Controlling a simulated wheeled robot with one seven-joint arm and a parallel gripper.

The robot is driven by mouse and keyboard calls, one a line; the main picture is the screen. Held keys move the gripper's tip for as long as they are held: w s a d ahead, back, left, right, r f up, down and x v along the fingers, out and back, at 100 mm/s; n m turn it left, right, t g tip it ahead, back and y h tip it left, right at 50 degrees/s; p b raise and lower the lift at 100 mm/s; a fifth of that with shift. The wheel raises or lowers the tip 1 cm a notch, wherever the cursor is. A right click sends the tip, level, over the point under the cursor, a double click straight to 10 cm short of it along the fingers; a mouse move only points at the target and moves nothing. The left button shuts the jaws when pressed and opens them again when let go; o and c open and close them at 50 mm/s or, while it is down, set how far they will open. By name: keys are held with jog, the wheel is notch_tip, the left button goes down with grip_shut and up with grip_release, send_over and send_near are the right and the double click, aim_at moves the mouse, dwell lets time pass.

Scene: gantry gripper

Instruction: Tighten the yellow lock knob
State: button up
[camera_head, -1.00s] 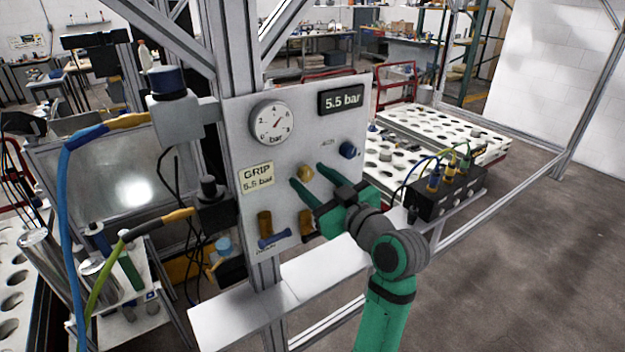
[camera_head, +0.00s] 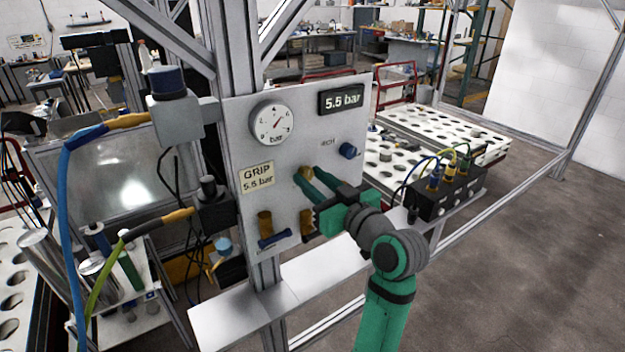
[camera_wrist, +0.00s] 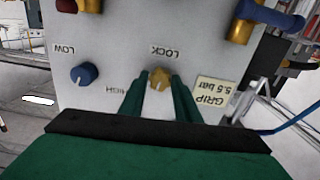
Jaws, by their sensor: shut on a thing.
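The yellow lock knob (camera_head: 306,172) sits on the upright grey panel (camera_head: 238,125), beside the GRIP 5.5 bar label (camera_head: 257,177). My green gripper (camera_head: 309,178) reaches in from the lower right with its two fingers closed around the knob. In the wrist view the yellow knob (camera_wrist: 159,78) shows between the fingertips, under the upside-down word LOCK. My gripper (camera_wrist: 160,88) is shut on it there. The fingers partly hide the knob in the head view.
A blue knob (camera_head: 348,150) is at the panel's right. A round gauge (camera_head: 272,123) and a 5.5 bar display (camera_head: 341,98) are above. A blue-handled valve (camera_head: 274,239) and a brass fitting (camera_head: 306,222) sit below. A white ledge (camera_head: 325,266) runs under the panel.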

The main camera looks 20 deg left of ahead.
jog(key=m, duration=1.2)
jog(key=shift+m, duration=0.3)
jog(key=m, duration=0.4)
jog(key=shift+m, duration=0.3)
jog(key=m, duration=0.4)
jog(key=shift+m, duration=0.3)
jog(key=m, duration=0.8)
jog(key=shift+f, duration=0.1)
jog(key=shift+m, duration=2.2)
